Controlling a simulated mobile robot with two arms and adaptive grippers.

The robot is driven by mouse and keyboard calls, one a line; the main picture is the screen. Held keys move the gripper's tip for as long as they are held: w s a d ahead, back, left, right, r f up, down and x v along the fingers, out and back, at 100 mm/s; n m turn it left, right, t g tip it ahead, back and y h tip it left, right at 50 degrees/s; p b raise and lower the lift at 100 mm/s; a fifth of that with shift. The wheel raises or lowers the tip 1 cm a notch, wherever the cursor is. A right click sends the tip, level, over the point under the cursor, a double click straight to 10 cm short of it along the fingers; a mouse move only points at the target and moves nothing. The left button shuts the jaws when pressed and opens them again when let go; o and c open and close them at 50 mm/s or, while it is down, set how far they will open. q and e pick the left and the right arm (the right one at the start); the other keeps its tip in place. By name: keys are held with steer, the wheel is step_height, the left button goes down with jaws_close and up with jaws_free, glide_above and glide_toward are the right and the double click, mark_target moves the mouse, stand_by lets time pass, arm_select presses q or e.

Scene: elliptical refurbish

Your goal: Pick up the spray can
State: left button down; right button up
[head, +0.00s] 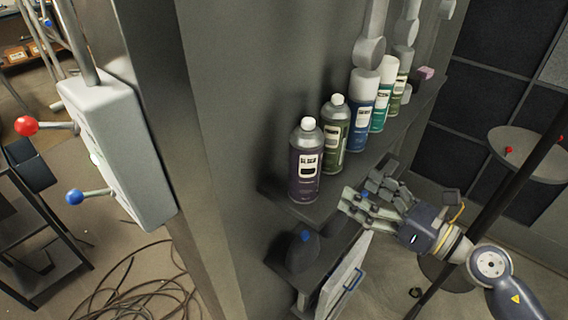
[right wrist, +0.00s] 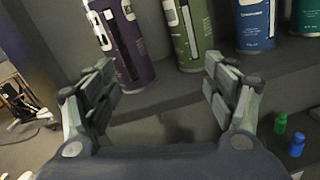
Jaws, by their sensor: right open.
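Several spray cans stand upright in a row on a dark wall shelf in the head view. The nearest is a purple can (head: 305,163) with a white cap, then an olive green can (head: 334,135), a blue can (head: 361,110) and a teal can (head: 382,95), with another green can behind. My right gripper (head: 358,200) is open and empty, in front of the shelf edge and to the right of the purple can. In the right wrist view its fingers (right wrist: 165,92) are spread, with the purple can (right wrist: 120,40) and the olive can (right wrist: 190,35) beyond them, apart from the fingers. My left gripper is not in view.
The shelf (head: 320,208) has a lower level holding a dark object with a blue top (head: 303,252). A grey lever box (head: 118,150) is on the left. Cables (head: 140,290) lie on the floor. A round stand (head: 525,152) is at right.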

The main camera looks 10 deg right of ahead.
mark_target(319, 173)
steer(key=a+r+n+p, duration=0.1)
steer(key=a, duration=0.1)
steer(key=w+a+r+n+p, duration=0.1)
steer(key=a, duration=0.1)
steer(key=w+a+r+n+y+p, duration=0.1)
steer(key=a, duration=0.1)
steer(key=shift+r+n+g, duration=0.15)
steer(key=shift+n+g, duration=0.15)
steer(key=shift+g, duration=0.1)
steer(key=shift+w+a, duration=0.35)
steer(key=shift+a, duration=0.1)
steer(key=shift+w+a+p, duration=0.15)
steer(key=shift+a+p, duration=0.05)
steer(key=shift+p, duration=0.2)
steer(key=p+x, duration=0.2)
steer(key=x, duration=0.2)
steer(key=shift+a+p, duration=0.25)
steer(key=shift+p, duration=0.05)
steer(key=shift+w+a+f, duration=0.2)
steer(key=shift+f, duration=0.05)
steer(key=shift+s, duration=0.1)
steer(key=shift+c, duration=1.1)
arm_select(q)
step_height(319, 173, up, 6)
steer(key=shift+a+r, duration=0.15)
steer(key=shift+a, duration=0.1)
arm_select(e)
steer(key=shift+r, duration=0.1)
steer(key=c, duration=1.1)
